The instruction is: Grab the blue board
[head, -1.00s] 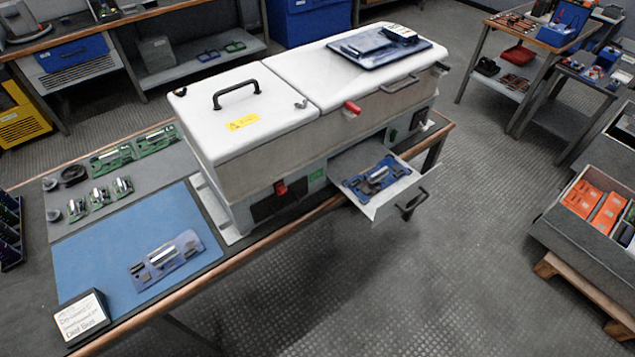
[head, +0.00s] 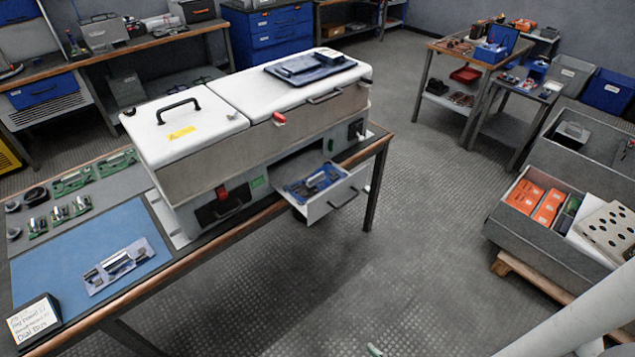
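A blue board (head: 300,190) with silver and dark parts lies in the open white drawer (head: 322,211) of the large white-lidded machine. A second board (head: 118,265), pale bluish-grey with silver cylinders, lies on the blue mat (head: 50,272) at the left of the bench.
The machine (head: 215,140) stands on a wood-edged bench (head: 150,297); its lids are shut and a dark tray (head: 310,68) lies on top. Several green boards (head: 73,181) lie at the left. Grey bins with orange boxes (head: 536,200) stand at the right. The floor between is clear.

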